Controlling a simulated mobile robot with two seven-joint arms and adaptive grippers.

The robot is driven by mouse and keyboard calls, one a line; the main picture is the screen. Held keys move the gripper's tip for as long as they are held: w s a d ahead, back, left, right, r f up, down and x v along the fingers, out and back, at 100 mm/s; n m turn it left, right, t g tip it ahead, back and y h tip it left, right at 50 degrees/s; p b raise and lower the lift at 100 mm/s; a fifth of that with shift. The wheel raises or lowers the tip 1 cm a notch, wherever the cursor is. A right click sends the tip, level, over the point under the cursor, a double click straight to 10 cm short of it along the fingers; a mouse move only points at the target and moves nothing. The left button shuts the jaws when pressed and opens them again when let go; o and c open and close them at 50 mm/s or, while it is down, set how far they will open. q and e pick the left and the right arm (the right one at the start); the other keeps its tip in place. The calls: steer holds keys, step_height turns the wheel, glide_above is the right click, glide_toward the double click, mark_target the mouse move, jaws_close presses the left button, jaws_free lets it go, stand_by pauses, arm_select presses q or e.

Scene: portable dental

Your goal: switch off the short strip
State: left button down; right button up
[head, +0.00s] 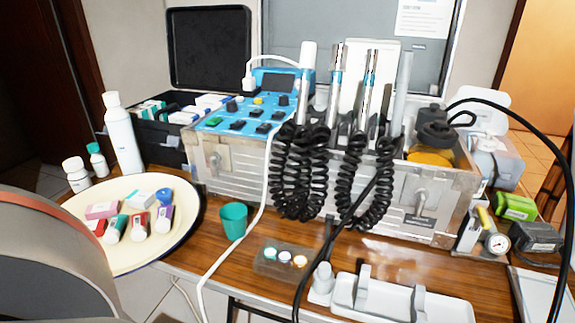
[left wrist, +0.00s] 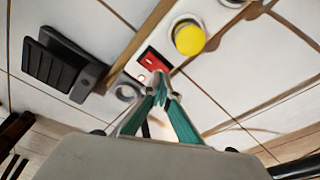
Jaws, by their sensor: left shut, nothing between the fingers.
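In the left wrist view, a red rocker switch (left wrist: 155,59) with small white marks sits on a pale strip (left wrist: 124,76) that runs diagonally over light floor tiles. My left gripper (left wrist: 163,78) has teal fingers that meet at their tips, with nothing between them. The tips are at the lower right edge of the red switch; I cannot tell whether they touch it. The fingers hide part of the strip. Its full length does not show, and I cannot tell the switch's position. My right gripper is in neither view.
A yellow round knob (left wrist: 189,37) and a black ribbed pedal (left wrist: 57,64) lie close to the switch. In the head view, a wooden table (head: 395,258) carries a metal dental case (head: 235,165), a round cream tray (head: 112,253) and a teal cup (head: 233,221). Cables hang over the front edge.

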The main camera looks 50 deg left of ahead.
arm_select(q)
steer(key=shift+s+f+b, duration=0.2)
steer(key=shift+f+b, duration=0.2)
steer(key=shift+f, duration=0.2)
steer(key=shift+s+f+b, duration=0.15)
steer(key=shift+f+b, duration=0.25)
steer(key=shift+f, duration=0.2)
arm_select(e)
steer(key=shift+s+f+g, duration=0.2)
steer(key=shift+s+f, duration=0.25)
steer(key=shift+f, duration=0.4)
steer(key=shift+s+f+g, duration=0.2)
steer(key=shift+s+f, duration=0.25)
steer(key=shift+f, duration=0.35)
arm_select(q)
steer(key=shift+w+r+p, duration=0.25)
steer(key=shift+r+p, duration=0.55)
steer(key=shift+r, duration=0.25)
steer(key=shift+w+r+p, duration=0.25)
steer(key=shift+r+p, duration=0.55)
steer(key=shift+r, duration=0.35)
steer(key=shift+r+p, duration=1.25)
steer(key=shift+r, duration=0.4)
steer(key=shift+s, duration=0.15)
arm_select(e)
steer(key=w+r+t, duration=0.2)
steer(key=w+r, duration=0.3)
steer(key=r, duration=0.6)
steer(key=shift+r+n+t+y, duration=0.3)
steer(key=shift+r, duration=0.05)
